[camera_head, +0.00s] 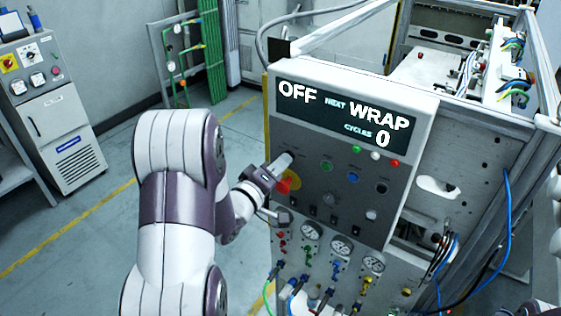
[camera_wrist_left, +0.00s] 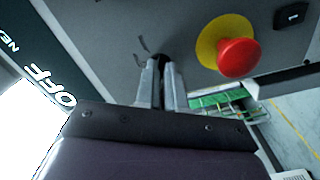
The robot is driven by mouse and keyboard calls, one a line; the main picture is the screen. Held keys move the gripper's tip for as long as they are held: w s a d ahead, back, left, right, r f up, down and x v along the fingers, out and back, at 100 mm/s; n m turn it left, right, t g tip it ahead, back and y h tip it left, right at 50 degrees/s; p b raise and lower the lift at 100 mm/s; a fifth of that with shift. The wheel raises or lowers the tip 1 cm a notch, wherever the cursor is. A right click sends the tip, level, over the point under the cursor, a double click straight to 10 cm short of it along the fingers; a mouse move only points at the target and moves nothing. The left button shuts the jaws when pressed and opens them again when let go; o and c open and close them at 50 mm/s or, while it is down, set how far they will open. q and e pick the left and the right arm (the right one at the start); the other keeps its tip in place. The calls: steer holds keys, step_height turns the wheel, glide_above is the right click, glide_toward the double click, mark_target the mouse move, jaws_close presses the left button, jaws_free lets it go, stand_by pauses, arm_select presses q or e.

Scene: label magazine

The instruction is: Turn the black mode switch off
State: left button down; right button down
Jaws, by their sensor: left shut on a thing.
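The black mode switch (camera_wrist_left: 159,62) is a small dark knob on the grey panel in the left wrist view. My left gripper (camera_wrist_left: 161,84) has its two pale fingers closed on the sides of it. In the head view my left gripper (camera_head: 285,160) reaches the upper left of the control panel (camera_head: 314,172), and its fingers hide the switch. The display (camera_head: 343,116) above reads OFF, NEXT WRAP and CYCLES 0. My right gripper is not in view.
A red emergency button (camera_wrist_left: 238,57) on a yellow disc sits close beside my left fingers. Green, blue and black buttons lie to the right on the panel, with gauges (camera_head: 341,247) and hoses below. A grey cabinet (camera_head: 62,135) stands at the far left.

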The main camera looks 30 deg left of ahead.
arm_select(q)
steer(key=shift+n, duration=0.6)
steer(key=c, duration=1.2)
jaws_free()
steer(key=shift+c, duration=0.2)
steer(key=s+a+b, duration=0.1)
steer(key=s+b, duration=0.2)
steer(key=s, duration=0.9)
steer(key=shift+s, duration=0.35)
